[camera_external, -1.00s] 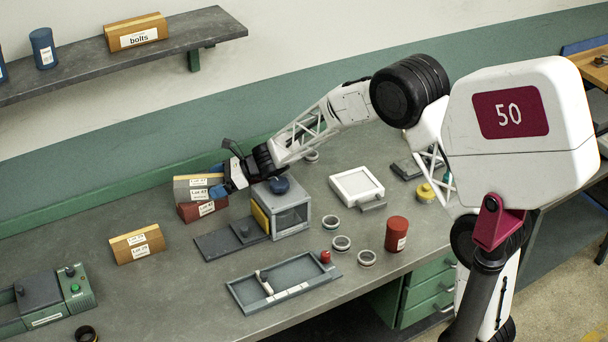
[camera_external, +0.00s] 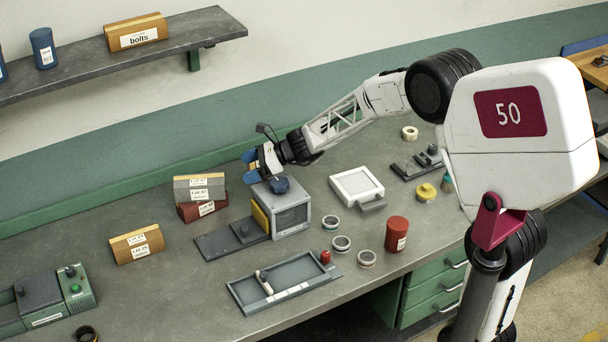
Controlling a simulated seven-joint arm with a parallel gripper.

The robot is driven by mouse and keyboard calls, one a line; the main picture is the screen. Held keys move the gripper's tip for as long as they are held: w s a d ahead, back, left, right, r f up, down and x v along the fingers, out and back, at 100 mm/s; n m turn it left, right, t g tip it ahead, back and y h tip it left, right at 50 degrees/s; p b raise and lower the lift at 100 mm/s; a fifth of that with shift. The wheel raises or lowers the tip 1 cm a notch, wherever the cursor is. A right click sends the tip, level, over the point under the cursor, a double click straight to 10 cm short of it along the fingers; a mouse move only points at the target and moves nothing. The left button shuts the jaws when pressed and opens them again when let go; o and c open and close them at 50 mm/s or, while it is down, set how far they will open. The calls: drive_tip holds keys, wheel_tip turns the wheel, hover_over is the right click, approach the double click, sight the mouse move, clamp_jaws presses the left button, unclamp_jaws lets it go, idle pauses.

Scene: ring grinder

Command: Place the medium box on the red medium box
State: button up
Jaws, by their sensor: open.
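A grey medium box (camera_external: 198,185) with white labels rests on top of the red medium box (camera_external: 204,209) at the back left of the bench. The grey box looks stacked directly on the red one, roughly in line with it. My gripper (camera_external: 251,163) is open and empty, up and to the right of the stack, apart from both boxes. It hangs above and behind the grey machine with the blue knob.
The grey machine (camera_external: 290,215) stands right of the stack. An orange-topped box (camera_external: 137,244) is at left. A shallow tray (camera_external: 282,283), several rings, a red cylinder (camera_external: 397,234) and a white-topped device (camera_external: 357,187) lie around.

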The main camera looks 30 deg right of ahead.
drive_tip(key=shift+s+d+r, duration=0.2)
drive_tip(key=shift+d, duration=0.25)
drive_tip(key=shift+s+r, duration=0.1)
idle(0.4)
drive_tip(key=s+d+r+n, duration=0.1)
drive_tip(key=s+r+n, duration=0.1)
drive_tip(key=s+r, duration=0.1)
drive_tip(key=s+d+r+n+g+h, duration=0.1)
drive_tip(key=s+r+n, duration=0.1)
drive_tip(key=s, duration=0.1)
drive_tip(key=s+d+r+n, duration=0.1)
drive_tip(key=s+r, duration=0.2)
drive_tip(key=s, duration=0.1)
drive_tip(key=shift+d+r+n+h, duration=0.15)
drive_tip(key=shift+r+n+h, duration=0.15)
drive_tip(key=shift+n+h, duration=0.1)
drive_tip(key=s+d+r+n+t+h, duration=0.1)
drive_tip(key=s+d+r+n+h, duration=0.4)
drive_tip(key=s, duration=0.8)
drive_tip(key=s+d+r+n+h, duration=0.2)
drive_tip(key=s+d+n, duration=0.5)
drive_tip(key=s, duration=0.5)
drive_tip(key=s+d+r+n+t+h, duration=0.1)
drive_tip(key=s+d+r+n+h, duration=0.45)
drive_tip(key=s, duration=0.75)
wheel_tip(320, 180, down, 11)
drive_tip(key=w+d+m+g+y, duration=0.1)
drive_tip(key=d+g, duration=0.1)
drive_tip(key=g, duration=0.1)
drive_tip(key=shift+d, duration=0.2)
